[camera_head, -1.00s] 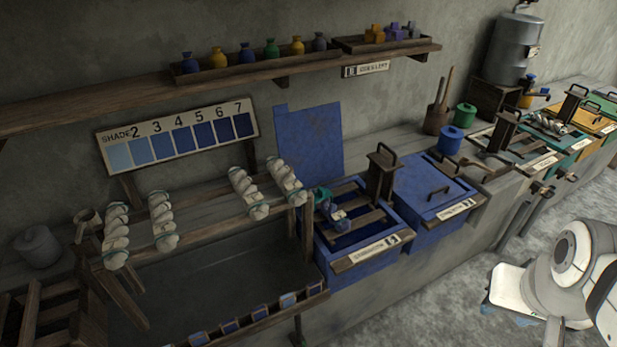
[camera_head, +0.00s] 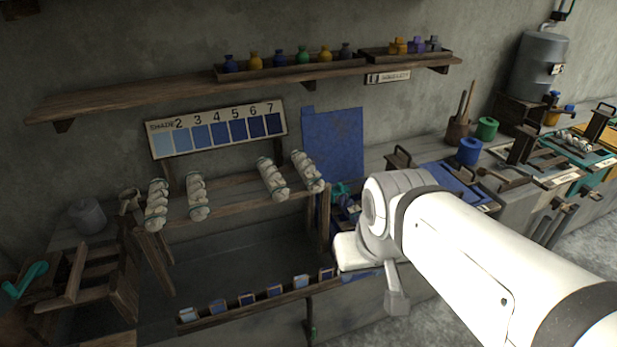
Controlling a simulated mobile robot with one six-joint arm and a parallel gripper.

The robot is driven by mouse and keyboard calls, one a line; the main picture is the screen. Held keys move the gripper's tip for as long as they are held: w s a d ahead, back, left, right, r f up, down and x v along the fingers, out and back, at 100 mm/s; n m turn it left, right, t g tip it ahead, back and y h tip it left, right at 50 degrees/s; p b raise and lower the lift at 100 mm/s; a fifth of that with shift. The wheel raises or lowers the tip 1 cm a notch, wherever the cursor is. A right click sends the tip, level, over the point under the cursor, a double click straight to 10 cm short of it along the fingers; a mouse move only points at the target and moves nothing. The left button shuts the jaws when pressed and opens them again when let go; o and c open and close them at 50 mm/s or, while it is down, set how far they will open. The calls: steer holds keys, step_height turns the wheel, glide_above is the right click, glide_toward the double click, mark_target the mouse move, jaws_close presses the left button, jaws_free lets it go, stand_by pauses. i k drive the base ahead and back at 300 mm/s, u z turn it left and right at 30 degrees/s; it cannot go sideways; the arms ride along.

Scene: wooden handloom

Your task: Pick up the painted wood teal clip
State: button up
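A teal clip-like piece (camera_head: 25,280) rests on the wooden stand at the far left. Another small teal piece (camera_head: 340,190) shows at the blue vat, just behind my arm. I cannot tell for sure which of them is the painted wood teal clip. The white end of my arm, with my gripper (camera_head: 358,264), is in front of the blue vat, right of the wooden rack. My gripper is far to the right of the left teal piece. Its fingers are not clear, and I see nothing held.
White yarn skeins (camera_head: 272,180) hang on the wooden rack above a dark basin (camera_head: 245,250). A row of small blue swatches lines the front rail (camera_head: 260,303). A shade board (camera_head: 215,130) and bottle shelf (camera_head: 250,88) are behind. My arm covers much of the vats.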

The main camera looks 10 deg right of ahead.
mark_target(341, 190)
steer(key=z, duration=0.05)
steer(key=i, duration=1)
steer(key=u, duration=0.05)
